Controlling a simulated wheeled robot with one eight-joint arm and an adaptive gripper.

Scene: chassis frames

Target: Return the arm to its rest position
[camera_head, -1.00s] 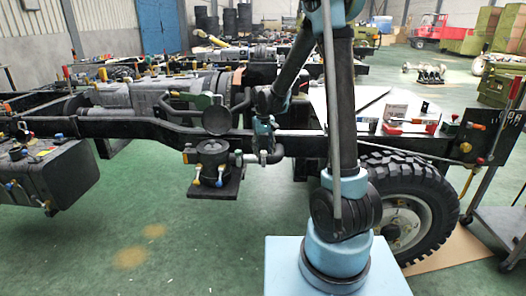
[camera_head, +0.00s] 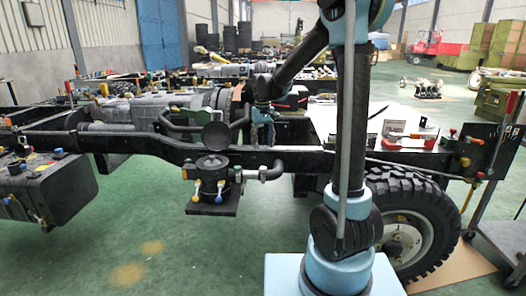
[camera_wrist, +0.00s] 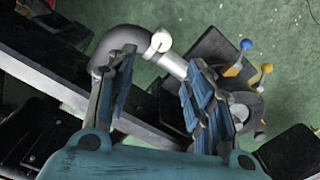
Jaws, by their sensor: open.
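My arm (camera_head: 352,120) rises from its light blue base and bends down to the left over the chassis frame. My gripper (camera_head: 262,142) points down above the chassis rail. In the wrist camera view my gripper (camera_wrist: 160,68) has its two blue-padded fingers spread apart with nothing held between them. A grey bent pipe (camera_wrist: 122,42) with a pale end fitting lies below and beyond the fingers, and it shows in the head view (camera_head: 262,172) below the gripper. I see no contact between the fingers and the pipe.
The dark chassis rail (camera_head: 130,143) runs across the view. A black round canister (camera_head: 212,172) with coloured valves hangs beside it. A large tyre (camera_head: 415,215) and a cart (camera_head: 505,225) stand at the right. A white panel (camera_head: 380,115) holds small parts. Green floor is open in front.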

